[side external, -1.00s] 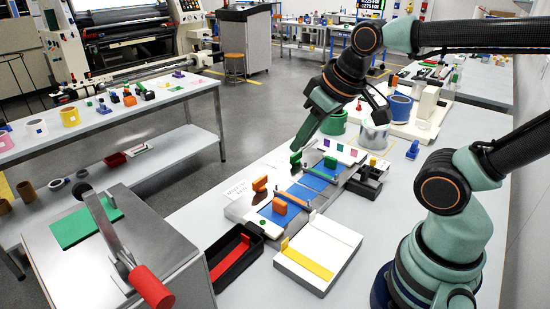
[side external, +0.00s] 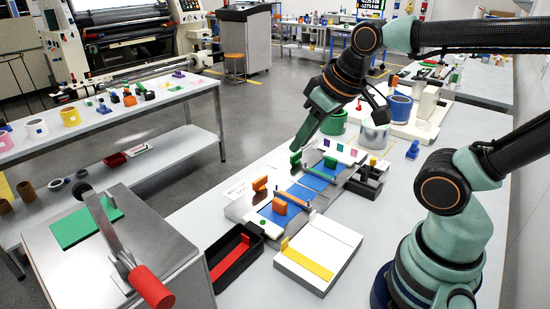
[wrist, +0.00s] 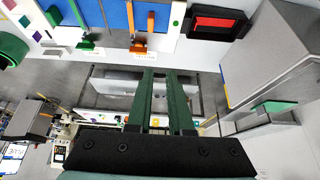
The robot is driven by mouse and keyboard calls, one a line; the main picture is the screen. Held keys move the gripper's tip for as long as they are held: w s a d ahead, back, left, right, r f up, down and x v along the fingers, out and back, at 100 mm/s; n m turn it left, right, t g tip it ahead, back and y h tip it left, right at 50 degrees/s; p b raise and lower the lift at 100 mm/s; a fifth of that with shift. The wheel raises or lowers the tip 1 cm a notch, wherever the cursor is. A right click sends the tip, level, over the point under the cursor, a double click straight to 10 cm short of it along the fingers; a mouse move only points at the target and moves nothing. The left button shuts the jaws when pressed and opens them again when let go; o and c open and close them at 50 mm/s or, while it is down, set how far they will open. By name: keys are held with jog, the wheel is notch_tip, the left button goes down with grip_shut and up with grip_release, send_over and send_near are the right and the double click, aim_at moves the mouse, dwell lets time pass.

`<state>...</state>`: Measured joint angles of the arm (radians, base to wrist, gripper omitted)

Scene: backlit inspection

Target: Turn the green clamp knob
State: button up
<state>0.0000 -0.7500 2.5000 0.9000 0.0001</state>
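The green clamp knob (side external: 295,161) stands on the back edge of the light fixture plate, just under my fingertips in the side view. In the wrist view the green knob (wrist: 86,45) is up and left of the fingertips, clear of them. My gripper (side external: 298,147) points down, and in the wrist view its two green fingers (wrist: 162,74) are apart with nothing between them. An orange knob (side external: 260,184) is on the same edge; in the wrist view it (wrist: 138,47) lies above the fingertips.
Blue panels (side external: 304,190) on the fixture carry upright orange (side external: 280,206) and green (side external: 330,162) pieces. A black tray with a red strip (side external: 235,252) and a white tray with a yellow strip (side external: 318,253) stand in front. A green pot (side external: 334,122) is behind.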

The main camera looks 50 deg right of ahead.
jog(key=shift+o, duration=1.2)
jog(key=shift+w, duration=0.1)
jog(key=m+g, duration=0.6)
jog(key=m, duration=1.2)
send_over(296, 157)
jog(key=d, duration=0.1)
notch_tip(296, 157, down, 9)
jog(key=f, duration=1.1)
jog(key=shift+w+f, duration=0.25)
jog(key=shift+w, duration=0.05)
grip_shut()
